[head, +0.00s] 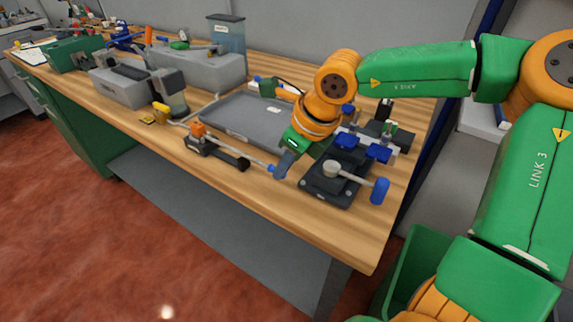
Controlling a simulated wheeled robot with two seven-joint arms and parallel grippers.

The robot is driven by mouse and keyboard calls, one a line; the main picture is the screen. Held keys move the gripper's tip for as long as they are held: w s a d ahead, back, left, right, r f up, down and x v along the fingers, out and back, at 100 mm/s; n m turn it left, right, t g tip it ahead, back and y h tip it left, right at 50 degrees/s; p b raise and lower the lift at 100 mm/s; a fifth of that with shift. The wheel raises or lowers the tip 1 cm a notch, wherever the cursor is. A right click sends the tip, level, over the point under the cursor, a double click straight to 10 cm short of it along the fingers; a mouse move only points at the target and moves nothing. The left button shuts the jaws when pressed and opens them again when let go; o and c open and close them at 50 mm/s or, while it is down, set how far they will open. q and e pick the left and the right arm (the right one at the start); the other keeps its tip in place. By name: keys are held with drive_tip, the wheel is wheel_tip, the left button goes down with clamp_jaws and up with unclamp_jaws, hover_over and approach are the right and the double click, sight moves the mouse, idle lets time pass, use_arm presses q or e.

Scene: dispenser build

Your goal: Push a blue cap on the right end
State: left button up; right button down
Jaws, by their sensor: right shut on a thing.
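A thin grey rod (238,154) lies in a black clamp fixture with an orange block (199,131) on the wooden bench. My right gripper (284,163) points down at the right end of this rod. It is shut on a blue cap (277,171), which is partly hidden by the fingers. The cap is in line with the rod and appears to meet its end; how far it sits on the rod is too small to tell. More blue caps (377,153) sit on a rack to the right of the gripper. My left gripper is not in view.
A black press-like fixture with a blue handle (380,190) stands close right of the gripper. A grey tray (245,117) lies behind the rod. Grey boxes (121,88) and a clear bin (227,34) stand farther left. The bench's front strip (200,178) is clear.

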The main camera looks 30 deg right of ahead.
drive_tip(key=shift+w+a, duration=0.25)
drive_tip(key=shift+w, duration=0.45)
idle(0.3)
drive_tip(key=shift+c, duration=2.2)
unclamp_jaws()
wheel_tip(320, 180, up, 7)
drive_tip(key=p, duration=0.5)
